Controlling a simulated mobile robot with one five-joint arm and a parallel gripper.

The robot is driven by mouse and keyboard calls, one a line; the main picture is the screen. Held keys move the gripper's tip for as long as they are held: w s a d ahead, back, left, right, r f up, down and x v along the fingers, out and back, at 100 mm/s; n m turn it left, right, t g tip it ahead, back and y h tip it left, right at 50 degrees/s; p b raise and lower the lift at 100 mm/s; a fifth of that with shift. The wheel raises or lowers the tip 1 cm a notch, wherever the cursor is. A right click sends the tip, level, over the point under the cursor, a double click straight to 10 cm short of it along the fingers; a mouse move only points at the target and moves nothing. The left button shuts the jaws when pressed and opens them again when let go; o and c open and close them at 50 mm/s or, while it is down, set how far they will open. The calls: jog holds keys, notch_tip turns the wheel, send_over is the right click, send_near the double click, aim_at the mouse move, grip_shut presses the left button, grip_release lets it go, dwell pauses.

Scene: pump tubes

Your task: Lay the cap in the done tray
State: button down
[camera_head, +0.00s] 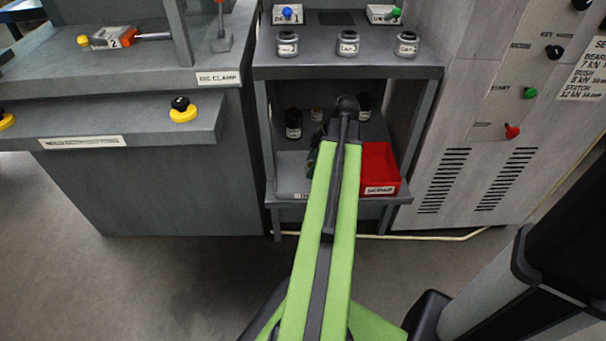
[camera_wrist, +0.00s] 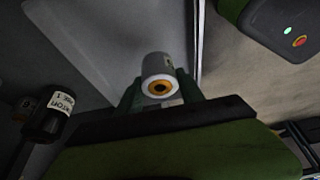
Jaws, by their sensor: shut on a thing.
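My gripper (camera_wrist: 158,86) is shut on a short grey cylinder, which I take to be the cap (camera_wrist: 155,66). Its near end shows a white rim and a yellow-orange ring around a dark centre. The done tray (camera_head: 288,178) is the grey tray on the lower shelf, left of the red one; its label is partly covered by my arm. In the wrist view a grey tray-like surface (camera_wrist: 70,32) lies beyond and left of the cap. I cannot tell whether the cap touches it. In the head view my arm hides most of the gripper and the cap.
A red tray (camera_head: 378,160) stands right of the grey one. Dark labelled jars (camera_head: 293,124) stand behind on the lower shelf; one dark jar (camera_wrist: 48,118) shows at left in the wrist view. The upper shelf (camera_head: 345,66) overhangs, with several jars on it.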

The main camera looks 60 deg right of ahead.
jog(key=shift+w+d+f, duration=0.15)
jog(key=shift+d+f, duration=0.05)
jog(key=shift+d, duration=0.15)
notch_tip(320, 180, down, 4)
jog(key=b, duration=0.4)
jog(key=shift+f, duration=0.2)
jog(key=shift+w+a+r, duration=0.2)
jog(key=shift+f, duration=0.15)
jog(key=c, duration=0.7)
grip_release()
jog(key=shift+c, duration=0.2)
jog(key=p+v, duration=0.7)
jog(key=v, duration=0.1)
